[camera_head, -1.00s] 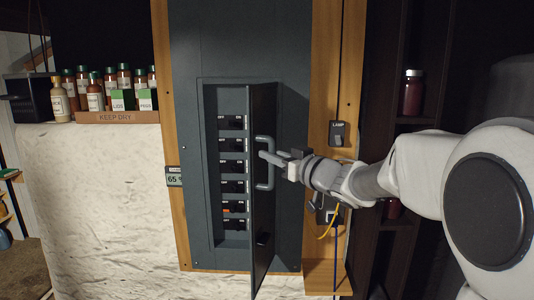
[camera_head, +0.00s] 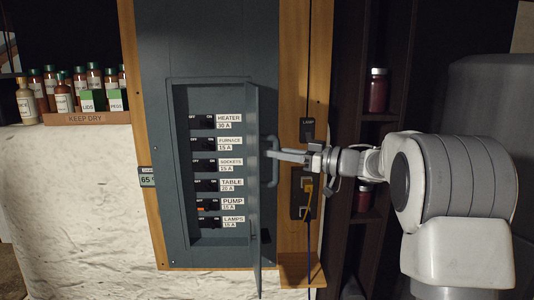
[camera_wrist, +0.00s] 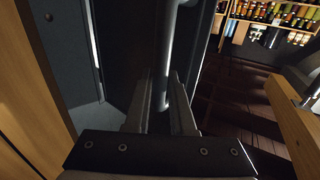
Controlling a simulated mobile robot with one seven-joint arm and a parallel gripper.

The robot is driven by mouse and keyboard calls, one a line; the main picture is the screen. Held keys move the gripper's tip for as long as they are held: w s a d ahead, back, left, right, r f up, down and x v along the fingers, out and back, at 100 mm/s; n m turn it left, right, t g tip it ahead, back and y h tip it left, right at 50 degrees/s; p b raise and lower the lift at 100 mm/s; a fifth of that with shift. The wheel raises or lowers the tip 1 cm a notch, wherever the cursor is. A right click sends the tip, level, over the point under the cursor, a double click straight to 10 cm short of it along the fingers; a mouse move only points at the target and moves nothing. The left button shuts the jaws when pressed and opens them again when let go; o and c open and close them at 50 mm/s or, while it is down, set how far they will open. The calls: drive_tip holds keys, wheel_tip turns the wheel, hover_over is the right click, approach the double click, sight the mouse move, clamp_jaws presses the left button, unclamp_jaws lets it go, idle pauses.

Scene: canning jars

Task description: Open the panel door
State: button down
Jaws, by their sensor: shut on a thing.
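The grey panel door (camera_head: 254,200) stands swung out from the grey breaker panel (camera_head: 205,55), hinged at the right of the opening, seen nearly edge-on. Inside, a column of black breakers (camera_head: 207,163) shows with labels such as HEATER, FURNACE and PUMP. The door's grey bar handle (camera_head: 273,165) is on its outer right side. My gripper (camera_head: 280,156) reaches in from the right and is shut on the handle. In the wrist view the handle bar (camera_wrist: 168,60) runs between my two fingers (camera_wrist: 160,105).
A wooden post (camera_head: 318,70) with a lamp switch (camera_head: 307,130) and a yellow cord stands right of the panel. Dark shelves (camera_head: 378,117) with red jars are beyond it. A KEEP DRY crate (camera_head: 85,119) of bottles sits on the pale wall ledge at left.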

drive_tip(key=shift+w+d+r+n+g, duration=0.25)
drive_tip(key=shift+d+r+n+g, duration=0.05)
drive_tip(key=shift+d+g, duration=0.2)
drive_tip(key=shift+y, duration=0.3)
drive_tip(key=c, duration=1.2)
unclamp_jaws()
drive_tip(key=o, duration=0.4)
drive_tip(key=shift+w+a+f, duration=0.15)
drive_tip(key=shift+w, duration=0.05)
drive_tip(key=shift+o, duration=0.2)
drive_tip(key=shift+s, duration=0.1)
